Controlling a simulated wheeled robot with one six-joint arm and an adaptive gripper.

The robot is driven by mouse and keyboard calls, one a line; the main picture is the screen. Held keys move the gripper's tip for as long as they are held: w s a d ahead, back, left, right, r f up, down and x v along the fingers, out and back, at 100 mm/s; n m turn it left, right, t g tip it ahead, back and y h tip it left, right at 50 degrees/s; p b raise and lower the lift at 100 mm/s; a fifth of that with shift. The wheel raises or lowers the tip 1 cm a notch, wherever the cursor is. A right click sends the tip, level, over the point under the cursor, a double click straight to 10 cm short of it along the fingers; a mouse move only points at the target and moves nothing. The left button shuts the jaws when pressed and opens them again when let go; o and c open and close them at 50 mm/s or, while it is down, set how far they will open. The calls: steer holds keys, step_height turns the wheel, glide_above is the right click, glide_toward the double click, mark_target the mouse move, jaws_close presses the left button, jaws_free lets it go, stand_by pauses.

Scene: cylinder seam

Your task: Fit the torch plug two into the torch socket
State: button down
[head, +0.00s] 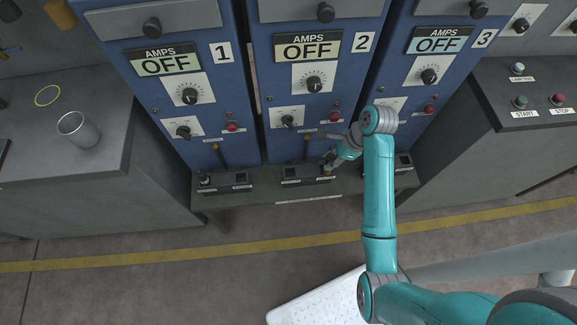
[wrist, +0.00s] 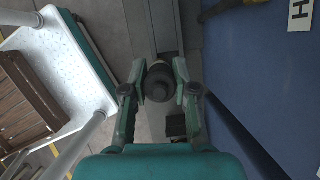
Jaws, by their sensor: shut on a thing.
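My gripper (head: 329,163) is low in front of cabinet 2, over the shelf at its foot. In the wrist view my gripper (wrist: 159,88) is shut on a dark round plug (wrist: 158,84), which sits between both fingertips and is seen from its back end. I take it for torch plug two. In the head view the plug is small and mostly covered by the gripper. The torch socket cannot be made out; the plug and fingers cover the spot below them. I cannot tell whether the plug touches the shelf or is in a socket.
The grey shelf (head: 265,198) has dark square openings, one in front of cabinet 2 (head: 291,173) and one in front of cabinet 1 (head: 241,178). Blue cabinets with knobs and levers rise close behind. A metal cup (head: 77,131) stands on the left bench. A white-topped cart (wrist: 58,75) is nearby.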

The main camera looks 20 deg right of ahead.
steer(key=shift+w+a+f, duration=0.6)
steer(key=shift+w+a, duration=0.25)
steer(key=shift+a, duration=1.05)
steer(key=shift+w+a+f, duration=0.55)
steer(key=shift+w+a, duration=0.3)
steer(key=shift+a, duration=1)
steer(key=shift+w+a+f, duration=0.6)
steer(key=shift+w+a, duration=0.25)
steer(key=shift+a, duration=1.05)
steer(key=shift+f, duration=0.1)
steer(key=c, duration=0.9)
jaws_free()
